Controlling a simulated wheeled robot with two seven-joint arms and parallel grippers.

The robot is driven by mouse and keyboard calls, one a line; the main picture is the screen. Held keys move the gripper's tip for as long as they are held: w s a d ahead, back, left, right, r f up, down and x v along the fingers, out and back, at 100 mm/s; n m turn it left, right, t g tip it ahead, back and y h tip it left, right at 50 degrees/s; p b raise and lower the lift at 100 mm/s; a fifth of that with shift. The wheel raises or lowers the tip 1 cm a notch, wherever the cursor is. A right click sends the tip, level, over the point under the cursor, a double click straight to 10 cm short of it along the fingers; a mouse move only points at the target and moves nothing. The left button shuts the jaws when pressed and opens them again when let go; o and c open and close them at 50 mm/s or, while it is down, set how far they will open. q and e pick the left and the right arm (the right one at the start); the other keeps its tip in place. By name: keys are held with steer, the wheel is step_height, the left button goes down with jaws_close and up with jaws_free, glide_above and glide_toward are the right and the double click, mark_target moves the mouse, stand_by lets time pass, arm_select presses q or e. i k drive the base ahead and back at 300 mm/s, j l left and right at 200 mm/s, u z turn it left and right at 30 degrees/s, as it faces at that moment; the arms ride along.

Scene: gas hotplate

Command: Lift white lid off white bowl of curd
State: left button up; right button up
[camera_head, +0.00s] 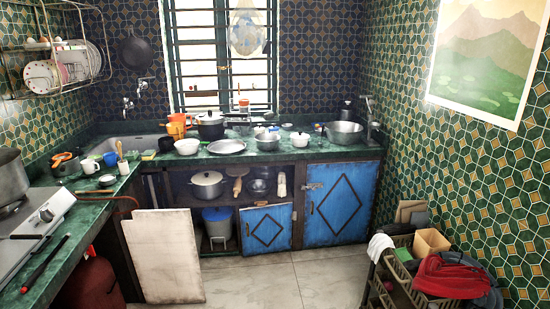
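Neither of my grippers is in view. On the far green counter, right of the middle, stands a small white bowl (267,143) with what looks like a white lid (266,134) on top. They are small here, and I cannot tell for sure where lid and bowl part. Any curd inside is hidden. Another white bowl (187,146) stands farther left on the same counter, and a small white container (300,139) stands to the right. I cannot tell from this distance which of these holds curd.
A metal plate (226,147), a lidded pot (210,126) and a large steel pan (343,133) crowd the far counter (325,151). A gas hotplate (38,226) is on the left counter. A leaning board (165,256) and a crate rack (400,285) flank open floor (285,285).

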mark_target(300, 135)
steer(key=i, duration=1.55)
